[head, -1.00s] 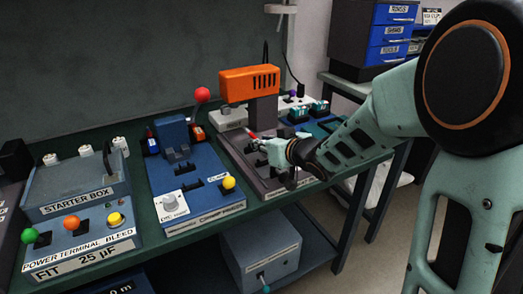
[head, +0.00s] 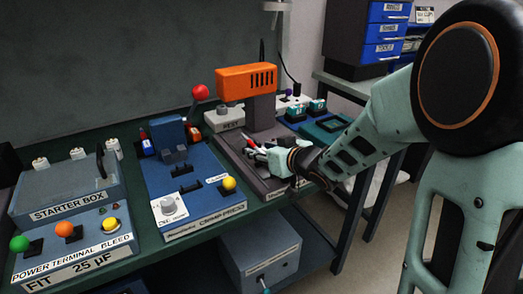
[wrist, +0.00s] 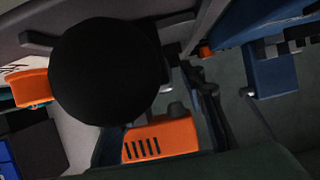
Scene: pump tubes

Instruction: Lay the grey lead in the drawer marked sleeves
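The blue drawer cabinet stands at the back right in the head view, with stacked blue drawers (head: 385,33) bearing white labels. The labels are too small to read surely, so I cannot tell which one says sleeves. My gripper (head: 258,150) is low over the grey base of the orange-headed press, in front of its orange head (head: 246,81). In the wrist view its two dark fingers (wrist: 160,130) stand apart with the orange head showing between them. I see nothing held. I cannot make out a grey lead in either view.
A red-knobbed lever (head: 200,92) rises beside the orange head. A grey box (head: 262,252) sits on the lower shelf. A large black disc (wrist: 104,73) blocks much of the wrist view.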

